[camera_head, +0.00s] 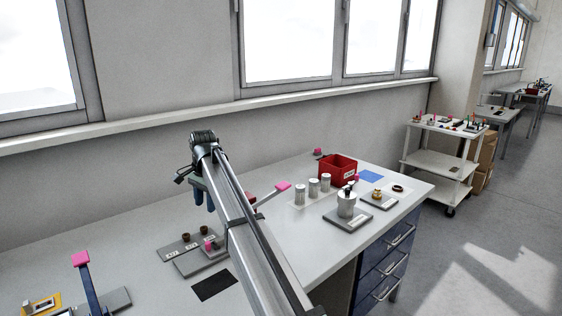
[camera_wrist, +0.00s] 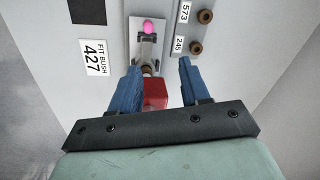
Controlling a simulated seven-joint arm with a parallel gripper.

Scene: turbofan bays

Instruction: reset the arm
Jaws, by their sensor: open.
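My gripper (camera_head: 205,205) is raised above the left part of the grey bench, with its blue fingers pointing down. In the wrist view my gripper (camera_wrist: 160,70) is open, with a wide gap between the fingers. A red block (camera_wrist: 155,94) shows in that gap, nearer the left finger; I cannot tell how far below the fingers it is. Beyond it is a small grey fixture with a pink knob (camera_wrist: 149,26), also seen in the head view (camera_head: 208,245). My arm hides part of the bench behind it.
A plate with brown bushes (camera_wrist: 200,30) lies beside the fixture. A black square (camera_head: 214,285) lies in front. A pink-topped blue lever (camera_head: 83,275) stands at left. A red bin (camera_head: 337,169), silver canisters (camera_head: 313,187) and a moka-pot-like part (camera_head: 346,203) stand at right.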

